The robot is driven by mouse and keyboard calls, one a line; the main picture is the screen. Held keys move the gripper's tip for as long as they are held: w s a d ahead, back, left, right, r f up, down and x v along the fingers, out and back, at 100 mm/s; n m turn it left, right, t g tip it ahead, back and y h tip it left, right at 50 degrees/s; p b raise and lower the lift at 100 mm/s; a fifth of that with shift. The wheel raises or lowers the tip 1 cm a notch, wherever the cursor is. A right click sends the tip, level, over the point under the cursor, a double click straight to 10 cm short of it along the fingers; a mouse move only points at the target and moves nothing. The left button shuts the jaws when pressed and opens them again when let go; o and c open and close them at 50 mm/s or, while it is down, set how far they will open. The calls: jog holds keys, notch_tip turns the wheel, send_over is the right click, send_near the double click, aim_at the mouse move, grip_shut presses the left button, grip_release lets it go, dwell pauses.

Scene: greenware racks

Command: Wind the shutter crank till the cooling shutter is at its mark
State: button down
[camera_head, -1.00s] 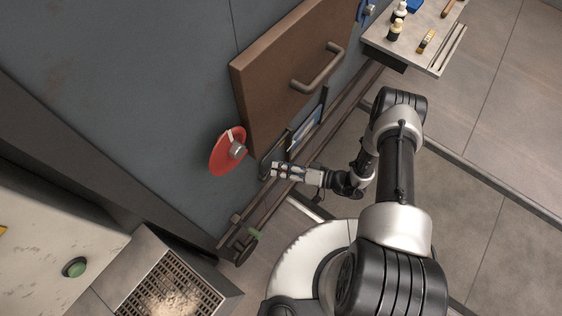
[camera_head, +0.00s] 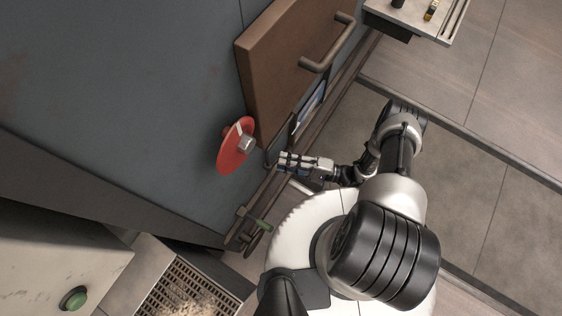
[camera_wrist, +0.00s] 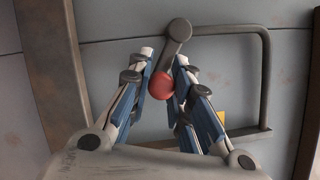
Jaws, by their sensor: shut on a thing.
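The crank shows in the wrist view as a short grey arm (camera_wrist: 178,38) with a round red knob (camera_wrist: 162,86) at its lower end. My gripper (camera_wrist: 163,72) has its two blue-and-white fingers on either side of the knob, shut on it. In the head view my gripper (camera_head: 282,161) is low against the blue-grey wall, and the crank is hidden behind it. A grey bent rod frame (camera_wrist: 266,80) stands to the right of the crank. A small yellow patch (camera_wrist: 220,116) shows beside the right finger. I cannot tell which part is the shutter or its mark.
A red disc (camera_head: 234,152) with a white stripe sits on the wall left of my gripper. A brown door (camera_head: 282,65) with a bar handle (camera_head: 330,50) is above. Pipes (camera_head: 265,200) run along the wall foot. A grating (camera_head: 180,295) and a shelf (camera_head: 425,22) stand nearby.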

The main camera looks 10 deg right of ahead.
jog(key=shift+s+a+f+m+t+y, duration=0.2)
jog(key=shift+f+m+t, duration=0.1)
jog(key=shift+m, duration=0.5)
jog(key=shift+s+a+f+m+t+y, duration=0.1)
jog(key=shift+s+f+m+t, duration=0.15)
jog(key=shift+m, duration=0.55)
jog(key=c, duration=1.4)
grip_release()
jog(key=shift+c, duration=0.2)
jog(key=shift+d, duration=0.1)
jog(key=r+v, duration=0.2)
jog(key=v, duration=1)
jog(key=shift+s+d, duration=0.15)
jog(key=shift+d, duration=0.45)
